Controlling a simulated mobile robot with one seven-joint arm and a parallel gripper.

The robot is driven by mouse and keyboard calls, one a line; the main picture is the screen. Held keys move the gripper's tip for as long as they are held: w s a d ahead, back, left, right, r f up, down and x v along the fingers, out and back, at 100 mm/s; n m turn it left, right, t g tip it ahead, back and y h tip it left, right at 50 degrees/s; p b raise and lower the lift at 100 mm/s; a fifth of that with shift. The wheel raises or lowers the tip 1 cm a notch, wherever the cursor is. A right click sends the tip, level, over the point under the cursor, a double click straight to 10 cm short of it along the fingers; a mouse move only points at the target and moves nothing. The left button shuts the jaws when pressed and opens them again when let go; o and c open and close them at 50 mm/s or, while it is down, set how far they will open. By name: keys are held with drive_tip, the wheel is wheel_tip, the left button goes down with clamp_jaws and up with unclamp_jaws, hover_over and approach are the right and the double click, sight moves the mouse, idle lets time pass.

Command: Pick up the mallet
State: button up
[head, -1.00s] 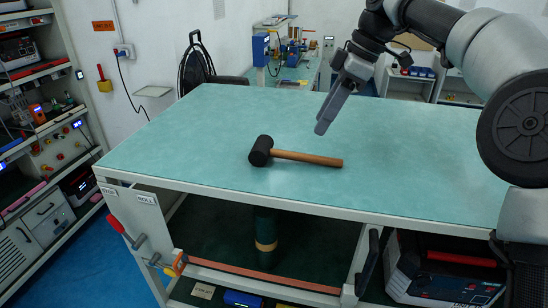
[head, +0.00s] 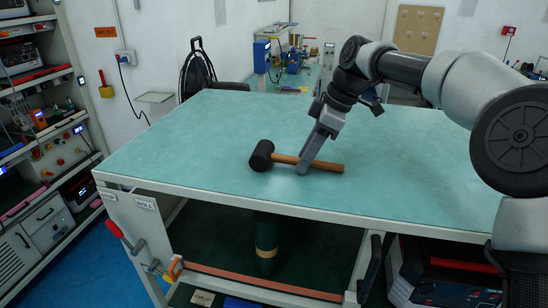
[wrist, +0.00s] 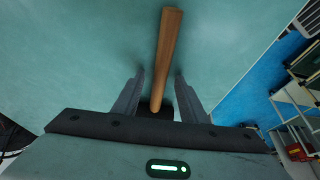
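The mallet lies on its side on the green tabletop, with its black head (head: 261,155) at the left and its wooden handle (head: 330,167) pointing right in the head view. My gripper (head: 303,171) is down at the handle, a little right of the head. In the wrist view the handle (wrist: 167,55) runs between my two fingers (wrist: 159,95), which stand apart on either side of it with gaps showing. The black mallet head is mostly hidden behind my gripper body there.
The green workbench (head: 420,150) is otherwise bare around the mallet. Below it is an open shelf with a dark green cylinder (head: 266,235). A loaded rack (head: 45,120) stands at the left. A black chair (head: 197,70) stands behind the bench.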

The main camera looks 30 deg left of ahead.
drive_tip(key=shift+c, duration=0.3)
clamp_jaws()
